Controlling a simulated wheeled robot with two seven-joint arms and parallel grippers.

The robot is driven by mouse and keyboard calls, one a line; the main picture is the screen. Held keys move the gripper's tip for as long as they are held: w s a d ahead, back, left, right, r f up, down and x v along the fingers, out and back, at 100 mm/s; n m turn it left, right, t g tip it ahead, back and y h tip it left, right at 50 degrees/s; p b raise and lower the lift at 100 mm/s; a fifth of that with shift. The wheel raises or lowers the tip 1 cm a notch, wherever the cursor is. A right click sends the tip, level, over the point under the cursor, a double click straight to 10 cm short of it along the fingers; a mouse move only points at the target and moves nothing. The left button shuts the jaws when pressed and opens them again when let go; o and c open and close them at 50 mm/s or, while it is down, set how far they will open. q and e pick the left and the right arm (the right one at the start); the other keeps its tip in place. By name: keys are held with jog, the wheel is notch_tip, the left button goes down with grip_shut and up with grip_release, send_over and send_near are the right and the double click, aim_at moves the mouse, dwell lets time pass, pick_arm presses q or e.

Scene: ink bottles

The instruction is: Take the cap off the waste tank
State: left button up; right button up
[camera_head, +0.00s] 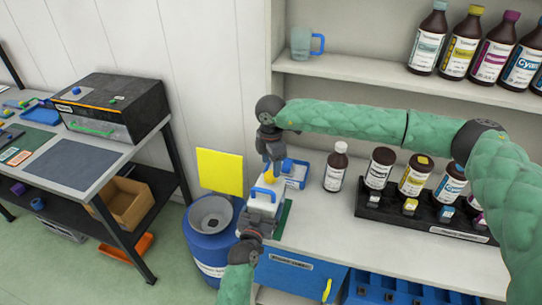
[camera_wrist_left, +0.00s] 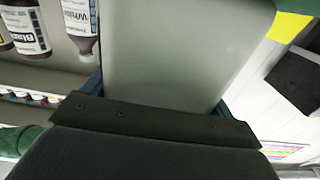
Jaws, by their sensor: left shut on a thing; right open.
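The waste tank (camera_head: 262,207) appears to be the pale box with a blue handle near the left end of the counter. A yellow cap (camera_head: 270,175) shows at its far end. My left gripper (camera_head: 253,226) is shut on the tank's near side; in the left wrist view, the tank's pale wall (camera_wrist_left: 195,50) fills the space between the fingers. My right gripper (camera_head: 273,160) is open, pointing down just above the yellow cap. Whether its fingers are around the cap or touching it is too small to tell.
A blue drum with a grey funnel (camera_head: 212,214) stands left of the counter. A blue holder (camera_head: 296,171) sits behind the tank. A brown bottle with a white cap (camera_head: 336,168) and a black rack (camera_head: 400,215) of bottles stand to the right, under my right arm.

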aim_at(271, 174)
jog(key=shift+f, duration=2.35)
jog(key=shift+c, duration=0.2)
